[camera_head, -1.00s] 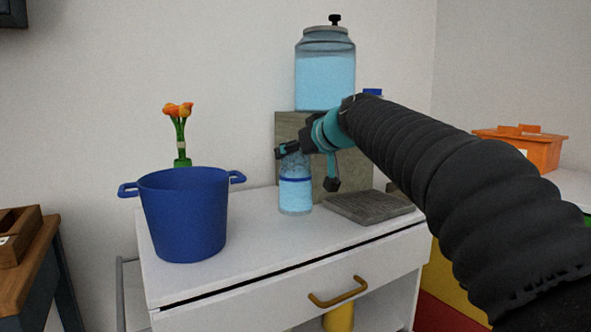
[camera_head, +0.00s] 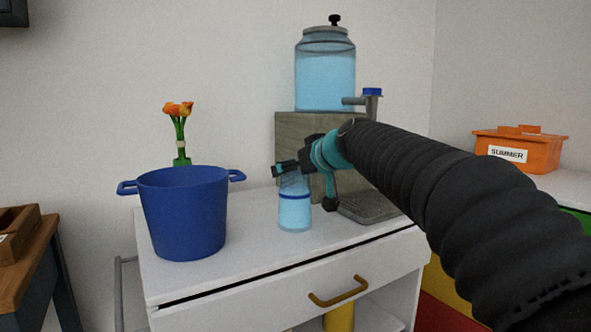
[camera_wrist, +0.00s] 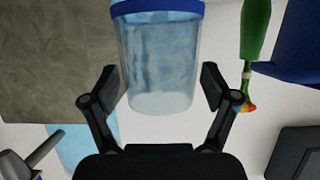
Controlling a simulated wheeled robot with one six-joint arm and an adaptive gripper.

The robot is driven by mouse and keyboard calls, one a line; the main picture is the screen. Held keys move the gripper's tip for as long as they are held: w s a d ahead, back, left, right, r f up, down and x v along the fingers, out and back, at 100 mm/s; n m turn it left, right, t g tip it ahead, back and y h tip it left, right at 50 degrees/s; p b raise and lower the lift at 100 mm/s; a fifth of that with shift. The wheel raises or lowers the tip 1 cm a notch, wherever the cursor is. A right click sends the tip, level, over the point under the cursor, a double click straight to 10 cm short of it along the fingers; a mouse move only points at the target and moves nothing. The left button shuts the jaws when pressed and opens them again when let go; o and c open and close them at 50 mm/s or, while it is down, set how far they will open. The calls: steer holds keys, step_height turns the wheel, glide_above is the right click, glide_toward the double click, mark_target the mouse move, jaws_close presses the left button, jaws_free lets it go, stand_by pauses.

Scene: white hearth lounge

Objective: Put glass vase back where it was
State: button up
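The glass vase (camera_head: 294,213) is clear with a blue band and holds pale blue liquid. It is upright over the white cabinet top, between the blue pot and the dispenser's grey tray. I cannot tell whether its base touches the surface. My gripper (camera_head: 290,169) is shut on its upper part from the right. In the wrist view the vase (camera_wrist: 160,60) appears upside down between the two fingers of my gripper (camera_wrist: 160,88), its open rim toward the palm. A water dispenser, a glass jar (camera_head: 325,75) on a stone-like block (camera_head: 291,135), stands behind.
A blue two-handled pot (camera_head: 185,215) stands left on the white cabinet (camera_head: 255,250). Orange flowers (camera_head: 178,110) in a green holder are behind it. A grey tray (camera_head: 368,206) and tap (camera_head: 371,103) are right of the vase. An orange box (camera_head: 530,150) labelled SUMMER is far right.

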steer(key=shift+r, duration=0.1)
steer(key=v, duration=1.2)
steer(key=s+d+f+m+g+h, duration=0.2)
steer(key=s+d+f, duration=0.2)
steer(key=s+f, duration=0.5)
steer(key=s+d+f+m+g+h, duration=0.1)
steer(key=s+d+f+m+h, duration=0.1)
steer(key=s+f, duration=0.8)
steer(key=s+d+f+m+g+h, duration=0.2)
steer(key=s+d+f, duration=0.5)
steer(key=f, duration=0.8)
steer(key=s+h, duration=0.1)
steer(key=s, duration=0.1)
steer(key=shift+s+m+g+h+b, duration=0.25)
steer(key=shift+m+g+h+b, duration=0.05)
steer(key=shift+m+b, duration=0.1)
